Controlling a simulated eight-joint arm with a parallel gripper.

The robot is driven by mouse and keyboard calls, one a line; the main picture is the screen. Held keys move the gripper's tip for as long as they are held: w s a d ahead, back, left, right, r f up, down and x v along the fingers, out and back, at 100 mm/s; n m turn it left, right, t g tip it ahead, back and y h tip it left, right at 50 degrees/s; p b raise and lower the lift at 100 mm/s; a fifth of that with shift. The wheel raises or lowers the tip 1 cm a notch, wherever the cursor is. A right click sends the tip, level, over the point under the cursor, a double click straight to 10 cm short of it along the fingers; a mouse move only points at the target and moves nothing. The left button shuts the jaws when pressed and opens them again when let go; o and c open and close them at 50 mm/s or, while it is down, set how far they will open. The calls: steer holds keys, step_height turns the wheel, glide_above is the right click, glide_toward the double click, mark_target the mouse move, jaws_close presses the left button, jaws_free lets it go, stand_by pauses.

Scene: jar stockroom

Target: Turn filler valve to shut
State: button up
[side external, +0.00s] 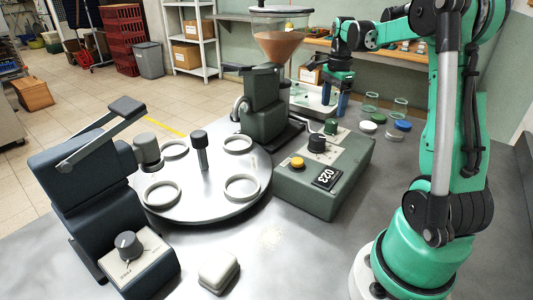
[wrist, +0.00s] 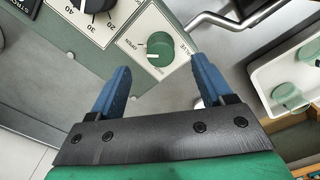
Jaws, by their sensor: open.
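The filler valve is a round green knob (wrist: 160,48) on a white plate lettered OPEN and VALVE in the wrist view. Its short white mark points left in the picture, towards the OPEN side. In the side external view the green knob (side external: 331,126) sits at the back of the grey-green control box (side external: 318,196). My gripper (wrist: 160,72) is open and empty. Its two blue fingers lie either side of the knob in the picture, with their tips just short of it. In the side external view my gripper (side external: 335,106) hangs above and behind the box.
A black dial (side external: 317,143) and a yellow button (side external: 297,163) share the box top. The filler with its hopper (side external: 280,38) stands behind. A turntable (side external: 205,205) is left of the box. Several lids lie right, including a blue lid (side external: 403,125).

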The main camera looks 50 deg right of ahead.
mark_target(332, 121)
steer(key=shift+s+d+f, duration=0.1)
steer(key=shift+d+f, duration=0.15)
steer(key=shift+f, duration=2.65)
jaws_close()
